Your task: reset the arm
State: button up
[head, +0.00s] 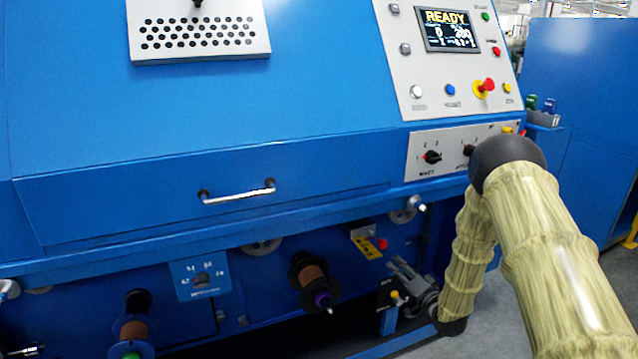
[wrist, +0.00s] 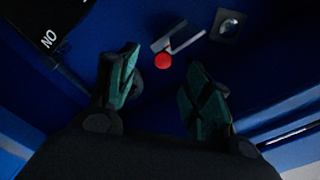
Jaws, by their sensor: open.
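My gripper (head: 402,277) is in front of the lower part of the blue machine (head: 200,90), right of the copper-coloured spool and below the control panel. In the wrist view my gripper (wrist: 163,82) has its two green-padded fingers apart, with nothing held between them. A red knob (wrist: 163,61) and a grey metal part (wrist: 180,38) show beyond the fingertips. My arm, in a pale yellowish cover, bends down from the right side of the head view. It hides part of the machine's right end.
A spool (head: 312,277) with a purple hub sits left of my gripper, and another spool (head: 133,330) is at the lower left. A drawer handle (head: 238,193) sticks out above. The control panel (head: 445,55) reads READY. Grey floor (head: 488,285) shows at the right.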

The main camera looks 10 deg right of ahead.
jog(key=s+a+f+n+g+h, duration=0.1)
jog(key=s+a+f+g, duration=0.2)
jog(key=s+f, duration=0.5)
jog(key=s+a+f+n+g+h, duration=0.1)
jog(key=s+a+f+g, duration=0.2)
jog(key=s+f, duration=0.55)
jog(key=s+a+f+n+g+h, duration=0.1)
jog(key=s+a+f+g, duration=0.3)
jog(key=s, duration=0.8)
jog(key=s+f+n+g+h, duration=0.1)
jog(key=s+f+n+g, duration=0.2)
jog(key=s, duration=1)
jog(key=s+a+n+g, duration=0.15)
jog(key=s+g, duration=0.25)
jog(key=s, duration=1.1)
notch_tip(320, 180, up, 20)
jog(key=p, duration=1.9)
jog(key=shift+a+h, duration=0.3)
jog(key=shift+w, duration=0.1)
jog(key=shift+c, duration=1.3)
jog(key=shift+w+a, duration=0.1)
jog(key=shift+c, duration=0.3)
